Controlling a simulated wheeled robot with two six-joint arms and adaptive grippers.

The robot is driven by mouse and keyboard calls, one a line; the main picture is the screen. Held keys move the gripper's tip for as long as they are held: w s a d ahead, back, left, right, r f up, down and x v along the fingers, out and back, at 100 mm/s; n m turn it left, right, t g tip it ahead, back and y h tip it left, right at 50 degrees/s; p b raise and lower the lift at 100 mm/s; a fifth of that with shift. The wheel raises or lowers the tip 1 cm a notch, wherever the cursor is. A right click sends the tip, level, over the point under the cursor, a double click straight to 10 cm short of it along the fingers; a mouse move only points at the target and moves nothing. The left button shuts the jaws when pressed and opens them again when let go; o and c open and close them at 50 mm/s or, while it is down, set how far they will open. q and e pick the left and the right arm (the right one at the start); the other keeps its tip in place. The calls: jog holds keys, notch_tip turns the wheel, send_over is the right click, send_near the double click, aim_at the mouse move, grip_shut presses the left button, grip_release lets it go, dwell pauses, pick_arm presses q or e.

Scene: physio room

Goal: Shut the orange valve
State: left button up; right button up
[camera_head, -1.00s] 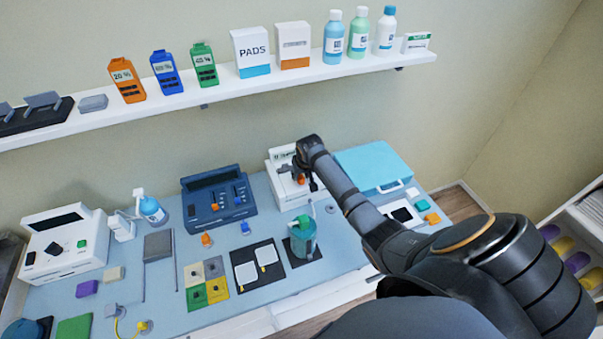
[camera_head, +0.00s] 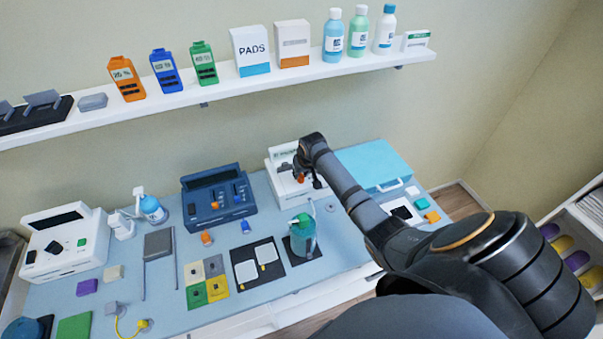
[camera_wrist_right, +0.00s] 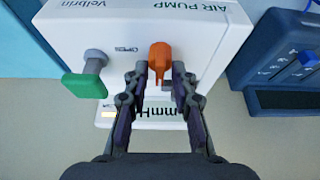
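The orange valve (camera_wrist_right: 160,58) is a small lever on the front of the white air pump (camera_wrist_right: 85,25). In the wrist view it points down, toward my gripper, with an "OPEN" mark to its left. My right gripper (camera_wrist_right: 159,72) is open, one fingertip on each side of the lever's lower end, with narrow gaps seeming to show. In the head view, the right gripper (camera_head: 308,178) is in front of the pump (camera_head: 281,159) and partly hides it; the valve (camera_head: 300,178) shows as a small orange spot. My left gripper is not in view.
A green-ended lever (camera_wrist_right: 86,84) sticks out of the pump, left of the valve in the wrist view. The blue device (camera_head: 217,197) stands left of the pump, the light-blue case (camera_head: 372,164) right.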

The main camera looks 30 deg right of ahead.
jog(key=shift+r, duration=0.1)
jog(key=v, duration=1.1)
jog(key=shift+s+r, duration=0.2)
jog(key=shift+r, duration=0.1)
